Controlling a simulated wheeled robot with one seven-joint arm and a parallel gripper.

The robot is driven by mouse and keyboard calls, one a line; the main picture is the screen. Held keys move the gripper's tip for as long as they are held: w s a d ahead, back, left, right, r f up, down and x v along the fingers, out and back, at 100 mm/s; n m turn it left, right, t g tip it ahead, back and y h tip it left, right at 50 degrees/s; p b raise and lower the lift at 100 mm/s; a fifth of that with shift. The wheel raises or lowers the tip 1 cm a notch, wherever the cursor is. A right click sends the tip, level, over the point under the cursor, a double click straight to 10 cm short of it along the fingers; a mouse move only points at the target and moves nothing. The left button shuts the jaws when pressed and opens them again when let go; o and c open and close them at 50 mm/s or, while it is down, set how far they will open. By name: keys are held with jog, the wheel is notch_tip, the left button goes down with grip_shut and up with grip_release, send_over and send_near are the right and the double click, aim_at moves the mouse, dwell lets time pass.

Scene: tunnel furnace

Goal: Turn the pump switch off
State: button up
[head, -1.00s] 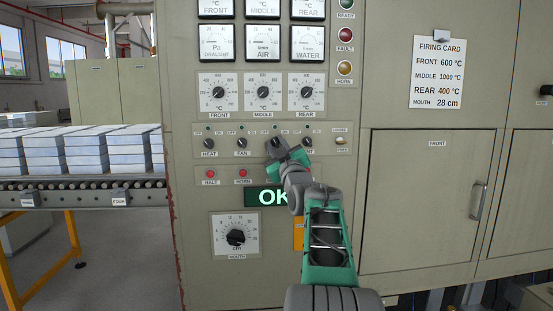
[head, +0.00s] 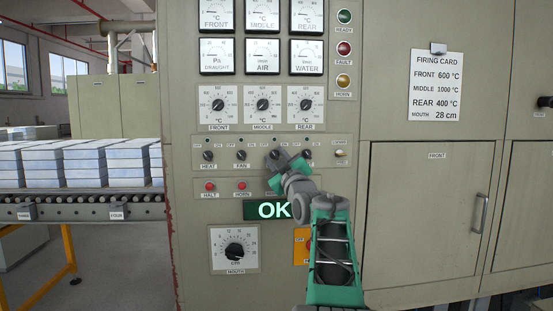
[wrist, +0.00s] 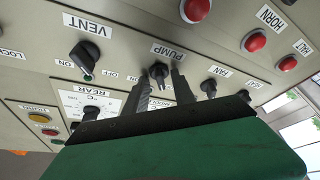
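In the wrist view the pump switch (wrist: 159,71) sits between the two dark fingers of my gripper (wrist: 161,86). The fingers are spread, one on each side of the knob; I cannot tell whether they touch it. In the head view my gripper (head: 281,158) is at the panel and covers most of the pump switch and its label. Which way the knob points is unclear.
The vent switch (wrist: 84,57) is close beside my gripper, and the fan switch (head: 241,155) and heat switch (head: 208,155) lie to its left in the head view. Red halt (head: 210,186) and horn (head: 242,186) buttons sit below. A green OK display (head: 265,210) is lit.

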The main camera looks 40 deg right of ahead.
jog(key=b+v, duration=0.1)
jog(key=v, duration=0.7)
jog(key=shift+b, duration=0.3)
